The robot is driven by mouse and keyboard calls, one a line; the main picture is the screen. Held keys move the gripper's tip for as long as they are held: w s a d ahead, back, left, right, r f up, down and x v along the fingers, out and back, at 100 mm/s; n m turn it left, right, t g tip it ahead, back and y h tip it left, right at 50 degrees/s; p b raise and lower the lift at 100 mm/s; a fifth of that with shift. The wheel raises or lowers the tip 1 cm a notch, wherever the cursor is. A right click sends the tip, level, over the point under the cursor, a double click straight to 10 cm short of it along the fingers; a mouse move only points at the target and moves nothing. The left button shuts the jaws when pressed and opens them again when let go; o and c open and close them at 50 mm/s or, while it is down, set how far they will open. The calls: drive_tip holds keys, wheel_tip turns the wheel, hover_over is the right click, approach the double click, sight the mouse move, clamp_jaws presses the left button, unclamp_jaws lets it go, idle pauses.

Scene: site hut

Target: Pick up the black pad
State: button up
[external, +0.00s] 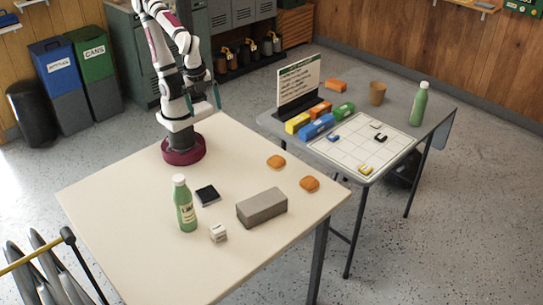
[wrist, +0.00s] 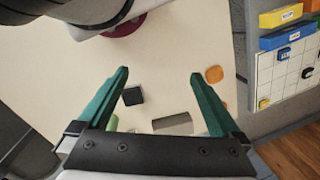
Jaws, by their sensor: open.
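The black pad (external: 207,194) is a small dark square block lying flat on the cream table, just right of a green bottle. It also shows in the wrist view (wrist: 133,96), between the two fingers and nearer the left one. My gripper (wrist: 158,75) has two green fingers spread wide with nothing between them. In the external view my arm is folded up over its base at the table's back, and the gripper is high above the tabletop, apart from the pad.
Around the pad stand a green bottle (external: 185,205), a small white block (external: 218,232) and a grey brick (external: 262,208). Two orange discs (external: 276,162) lie farther right. A second grey table (external: 425,95) holds a gridded board (external: 350,152) and coloured blocks. The cream table's left side is clear.

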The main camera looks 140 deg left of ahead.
drive_tip(key=shift+s+a+f, duration=0.15)
drive_tip(key=shift+s+f, duration=0.15)
drive_tip(key=shift+s, duration=0.05)
drive_tip(key=n+h, duration=0.6)
drive_tip(key=n, duration=1.5)
hover_over(208, 193)
drive_tip(key=w+a, duration=0.1)
drive_tip(key=a, duration=0.6)
wheel_tip(208, 193, down, 8)
drive_tip(key=shift+g, duration=0.3)
drive_tip(key=x, duration=1)
drive_tip(key=d+x, duration=0.1)
drive_tip(key=x, duration=0.3)
drive_tip(key=shift+d+f, duration=0.2)
drive_tip(key=c, duration=1.1)
